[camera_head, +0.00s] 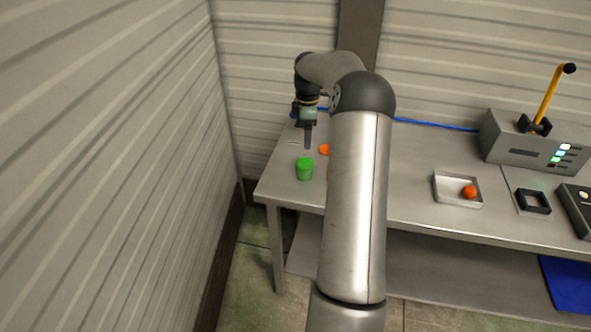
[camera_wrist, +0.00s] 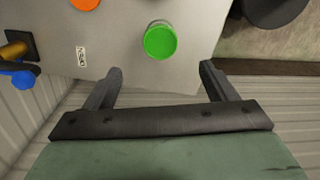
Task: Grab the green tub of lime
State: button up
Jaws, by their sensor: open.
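The green tub (camera_head: 304,168) stands upright near the left front end of the metal table (camera_head: 418,145). In the wrist view the green tub (camera_wrist: 160,41) shows from above as a round green lid, beyond the fingertips and between their lines. My gripper (camera_head: 307,140) points down above the table, a little behind the tub in the head view. In the wrist view my gripper (camera_wrist: 160,70) has its two dark fingers wide apart with nothing between them. The tub is apart from both fingers.
An orange round thing (camera_head: 325,150) lies close behind the tub, partly hidden by my arm. A tray (camera_head: 447,199) with an orange ball (camera_head: 469,192) and a grey box with a yellow lever (camera_head: 547,95) stand right. The corrugated wall (camera_head: 120,150) is close on the left.

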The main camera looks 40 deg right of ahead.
jog(key=p, duration=0.2)
send_over(304, 165)
jog(key=f, duration=0.8)
jog(key=shift+s, duration=0.2)
jog(key=shift+w+f+p, duration=0.1)
jog(key=shift+f+p, duration=0.7)
jog(key=shift+f, duration=1.9)
jog(key=c, duration=1)
